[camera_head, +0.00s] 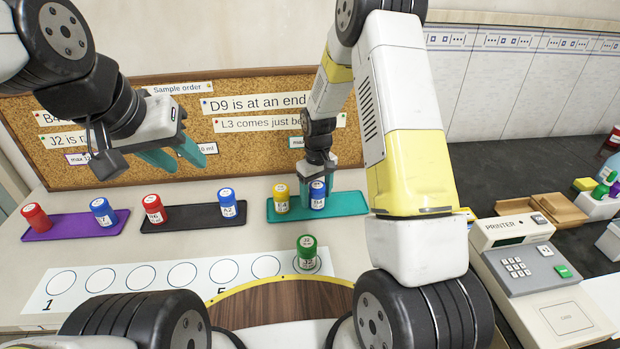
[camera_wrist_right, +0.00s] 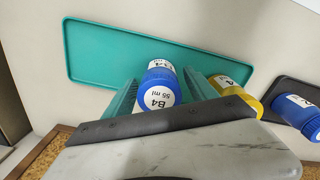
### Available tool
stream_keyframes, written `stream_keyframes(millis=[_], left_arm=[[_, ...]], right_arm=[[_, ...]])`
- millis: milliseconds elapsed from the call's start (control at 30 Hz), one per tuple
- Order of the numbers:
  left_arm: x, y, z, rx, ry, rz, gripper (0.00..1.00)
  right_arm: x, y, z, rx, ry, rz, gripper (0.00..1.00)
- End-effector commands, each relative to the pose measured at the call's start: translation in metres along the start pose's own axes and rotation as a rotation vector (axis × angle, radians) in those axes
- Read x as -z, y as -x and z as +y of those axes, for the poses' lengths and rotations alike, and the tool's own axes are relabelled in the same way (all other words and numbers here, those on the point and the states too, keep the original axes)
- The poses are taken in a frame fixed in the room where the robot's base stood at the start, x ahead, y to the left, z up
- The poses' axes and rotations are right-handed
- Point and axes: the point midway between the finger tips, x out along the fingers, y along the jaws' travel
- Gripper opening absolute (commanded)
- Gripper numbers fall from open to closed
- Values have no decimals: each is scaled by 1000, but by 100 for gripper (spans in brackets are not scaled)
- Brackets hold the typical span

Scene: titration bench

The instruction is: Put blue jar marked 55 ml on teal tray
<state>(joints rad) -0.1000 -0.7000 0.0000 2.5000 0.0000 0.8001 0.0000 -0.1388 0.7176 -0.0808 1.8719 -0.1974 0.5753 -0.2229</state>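The blue jar (camera_head: 317,201) stands on the teal tray (camera_head: 346,204), beside a yellow jar (camera_head: 281,205). In the right wrist view the blue jar (camera_wrist_right: 158,89) shows its label, B4 and 55 ml, and the teal tray (camera_wrist_right: 100,50) lies beneath it. My right gripper (camera_head: 318,188) is lowered around the blue jar, one finger on each side. Small gaps seem to show between jar and fingers, so it looks open. My left gripper (camera_head: 175,155) is open and empty, raised in front of the corkboard.
A purple tray (camera_head: 72,228) and a black tray (camera_head: 187,217) each hold a red and a blue jar. A green jar (camera_head: 306,252) stands on the last circle of the numbered strip (camera_head: 100,278). A corkboard (camera_head: 240,150) stands behind; a printer (camera_head: 535,270) is at right.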

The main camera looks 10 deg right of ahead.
Motion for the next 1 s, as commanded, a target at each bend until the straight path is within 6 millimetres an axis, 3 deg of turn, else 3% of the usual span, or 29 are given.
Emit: stream_keyframes(millis=[267, 700, 1000], left_arm=[[0, 0, 0, 0, 0, 0, 36], [0, 0, 0, 0, 0, 0, 36], [0, 0, 0, 0, 0, 0, 36]], right_arm=[[1, 14, 0, -1, 0, 4, 66], [1, 102, 0, -1, 0, 4, 66], [-6, 138, -1, 0, -16, 24, 66]])
